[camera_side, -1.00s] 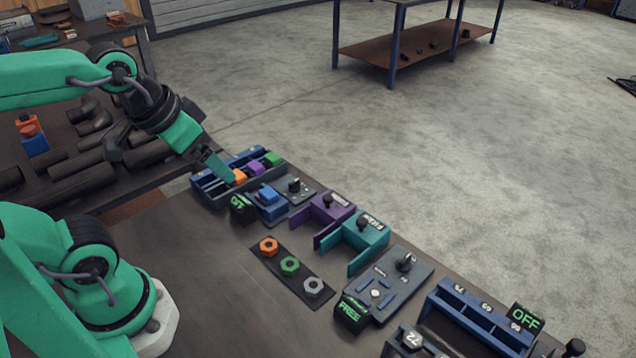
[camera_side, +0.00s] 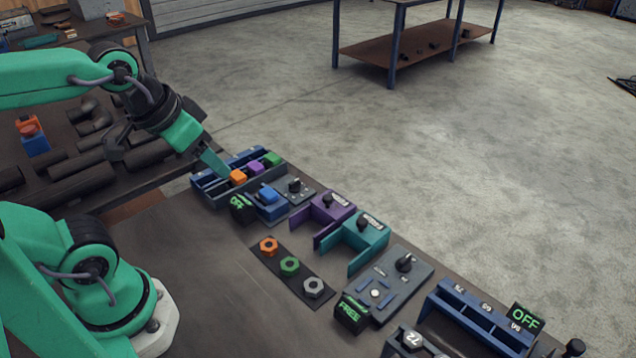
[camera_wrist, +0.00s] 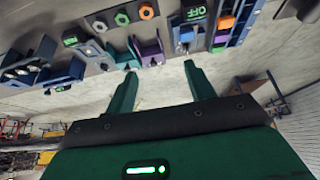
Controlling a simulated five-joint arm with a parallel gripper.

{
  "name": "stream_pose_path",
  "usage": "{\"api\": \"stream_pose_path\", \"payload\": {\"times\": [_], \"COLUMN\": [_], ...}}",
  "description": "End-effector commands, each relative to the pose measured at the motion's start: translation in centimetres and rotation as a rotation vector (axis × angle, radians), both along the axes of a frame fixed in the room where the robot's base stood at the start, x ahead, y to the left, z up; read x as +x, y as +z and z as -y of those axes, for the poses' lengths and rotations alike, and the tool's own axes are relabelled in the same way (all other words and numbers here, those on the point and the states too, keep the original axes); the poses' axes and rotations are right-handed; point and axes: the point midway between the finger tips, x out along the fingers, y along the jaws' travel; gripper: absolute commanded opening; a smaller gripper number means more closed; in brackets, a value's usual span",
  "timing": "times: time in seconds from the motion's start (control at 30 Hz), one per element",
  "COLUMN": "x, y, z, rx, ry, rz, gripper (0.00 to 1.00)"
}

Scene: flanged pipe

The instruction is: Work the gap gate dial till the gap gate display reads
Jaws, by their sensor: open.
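I cannot tell which device is the gap gate. A grey panel (camera_side: 378,298) carries a black dial (camera_side: 404,262), with a green "FREE" display (camera_side: 351,312) at its front corner. A smaller grey plate with a black knob (camera_side: 294,185) stands beside a blue block (camera_side: 267,195) and a display reading "OFF" (camera_side: 241,208). Another "OFF" display (camera_side: 525,318) is at the right. My gripper (camera_side: 222,170) is above the blue tray at the far left, away from the panel dial. In the wrist view my gripper (camera_wrist: 160,72) is open, with nothing between its fingers.
The blue tray (camera_side: 205,196) holds orange (camera_side: 238,176), purple (camera_side: 255,167) and green (camera_side: 272,159) blocks. Purple (camera_side: 330,214) and teal (camera_side: 365,240) brackets with black knobs stand between the plate and panel. A dark strip holds three nuts (camera_side: 289,266).

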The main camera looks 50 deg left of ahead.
Motion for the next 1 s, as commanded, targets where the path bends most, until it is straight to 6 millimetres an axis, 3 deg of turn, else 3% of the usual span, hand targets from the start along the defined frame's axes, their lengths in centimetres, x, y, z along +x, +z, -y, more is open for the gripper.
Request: {"api": "stream_pose_path", "payload": {"times": [0.03, 0.1, 0.27, 0.57, 1.0], "x": [0.2, 0.5, 1.9, 6.4, 13.8], "y": [0.0, 0.1, 0.3, 0.2, -2.5], "z": [0.0, -0.1, -0.4, -1.3, -3.3], "rx": [0.001, 0.002, 0.005, 0.015, 0.019], "ry": [0.000, 0.001, 0.003, 0.006, 0.007], "rz": [-0.003, -0.011, -0.041, -0.130, -0.265], "gripper": [0.44, 0.33, 0.33, 0.33, 0.33]}}
